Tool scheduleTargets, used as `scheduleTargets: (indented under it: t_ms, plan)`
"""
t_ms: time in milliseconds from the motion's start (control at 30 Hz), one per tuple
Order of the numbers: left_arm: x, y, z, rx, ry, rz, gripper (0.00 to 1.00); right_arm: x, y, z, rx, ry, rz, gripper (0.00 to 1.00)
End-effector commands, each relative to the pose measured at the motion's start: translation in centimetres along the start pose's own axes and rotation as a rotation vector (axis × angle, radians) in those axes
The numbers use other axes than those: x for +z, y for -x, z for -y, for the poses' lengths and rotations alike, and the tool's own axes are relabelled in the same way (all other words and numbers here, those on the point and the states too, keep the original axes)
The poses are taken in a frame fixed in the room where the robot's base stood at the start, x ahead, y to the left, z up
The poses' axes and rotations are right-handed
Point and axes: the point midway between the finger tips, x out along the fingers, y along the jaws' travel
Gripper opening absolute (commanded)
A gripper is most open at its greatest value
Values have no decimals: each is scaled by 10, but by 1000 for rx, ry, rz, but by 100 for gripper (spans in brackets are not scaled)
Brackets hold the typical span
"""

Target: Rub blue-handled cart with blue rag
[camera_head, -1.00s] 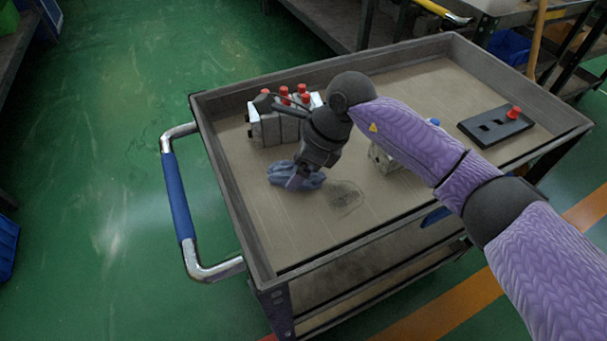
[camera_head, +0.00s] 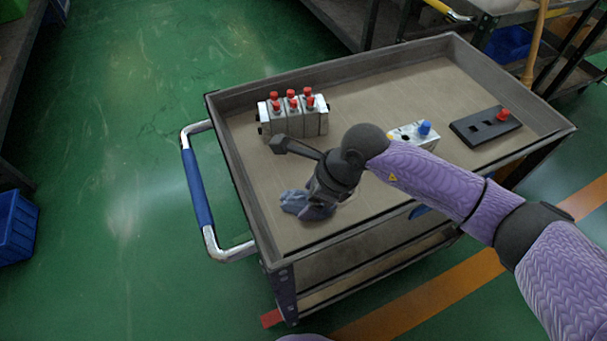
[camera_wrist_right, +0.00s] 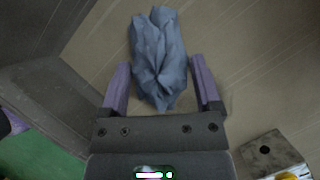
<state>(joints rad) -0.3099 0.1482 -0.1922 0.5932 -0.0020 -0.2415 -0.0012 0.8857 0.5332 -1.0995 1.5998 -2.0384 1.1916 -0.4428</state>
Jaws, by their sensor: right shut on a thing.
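The blue-handled cart (camera_head: 250,190) stands in the middle of the head view, its blue handle (camera_head: 198,188) on the left side. The crumpled blue rag (camera_head: 293,201) lies against the cart's top tray near its front left part. My right gripper (camera_head: 312,208) reaches down over the tray and is shut on the rag. In the right wrist view the rag (camera_wrist_right: 158,58) bunches between the two purple fingers and spreads out beyond them. The dark smudge seen earlier is not visible; my right arm and the rag cover that area. My left gripper is not in view.
On the tray stand a valve block with red knobs (camera_head: 293,116), a block with a blue knob (camera_head: 414,135) and a black plate with a red knob (camera_head: 485,125). Raised tray walls surround them. A blue crate (camera_head: 14,229) is on the floor at left.

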Motion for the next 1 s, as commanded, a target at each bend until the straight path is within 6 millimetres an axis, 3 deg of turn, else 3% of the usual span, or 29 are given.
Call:
scheduleTargets:
  t_ms: [500,833,1000]
  plan:
    - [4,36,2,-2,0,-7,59,-25,12,-38,7,-2,-11,17]
    - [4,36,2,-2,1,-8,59,-26,11,-41,9,-2,-8,17]
    - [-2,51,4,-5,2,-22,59,-18,28,-41,5,-1,-6,17]
